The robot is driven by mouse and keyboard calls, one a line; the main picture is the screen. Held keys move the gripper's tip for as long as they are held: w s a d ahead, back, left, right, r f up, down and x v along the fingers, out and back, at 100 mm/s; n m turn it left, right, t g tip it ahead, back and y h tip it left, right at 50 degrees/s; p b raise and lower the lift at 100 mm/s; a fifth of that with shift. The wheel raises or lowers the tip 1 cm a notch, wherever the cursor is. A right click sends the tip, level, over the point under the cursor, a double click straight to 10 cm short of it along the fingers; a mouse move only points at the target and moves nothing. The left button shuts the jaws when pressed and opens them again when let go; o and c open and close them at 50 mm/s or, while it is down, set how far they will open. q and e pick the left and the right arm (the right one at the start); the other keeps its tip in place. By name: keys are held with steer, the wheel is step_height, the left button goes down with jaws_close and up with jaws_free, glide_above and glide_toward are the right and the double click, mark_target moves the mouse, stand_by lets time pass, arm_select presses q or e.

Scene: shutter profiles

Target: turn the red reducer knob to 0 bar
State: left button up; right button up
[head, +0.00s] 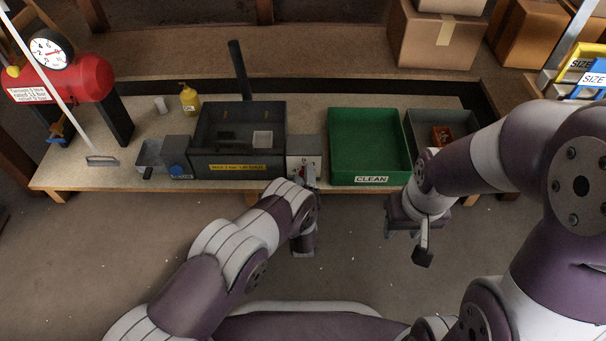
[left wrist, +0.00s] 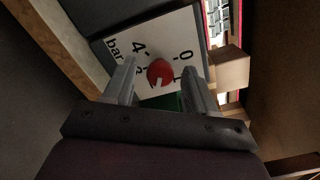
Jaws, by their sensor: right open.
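The red reducer knob (left wrist: 160,72) sits on a white dial plate (left wrist: 166,38) marked 0, 1, 4 and bar. Its white mark shows on the knob's lower side in the left wrist view, away from the 0. My left gripper (left wrist: 160,70) is open, with one finger on each side of the knob and gaps visible; whether the fingers reach past its face I cannot tell. In the head view my left gripper (head: 309,178) is in front of the plate (head: 297,163), largely hiding it. My right gripper (head: 408,232) is open and empty, in front of the bench.
The dark cabinet (head: 240,167) stands left of the plate and the green CLEAN crate (head: 370,180) right of it. A grey bin (head: 463,118) is farther right. A red tank (head: 85,80) with a gauge (head: 50,50) is at far left. The floor in front is clear.

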arm_select(q)
steer(key=c, duration=1.1)
steer(key=shift+o, duration=0.2)
steer(key=shift+n, duration=0.3)
steer(key=n, duration=1.7)
steer(key=shift+n, duration=0.3)
steer(key=n, duration=0.5)
steer(key=shift+n, duration=0.3)
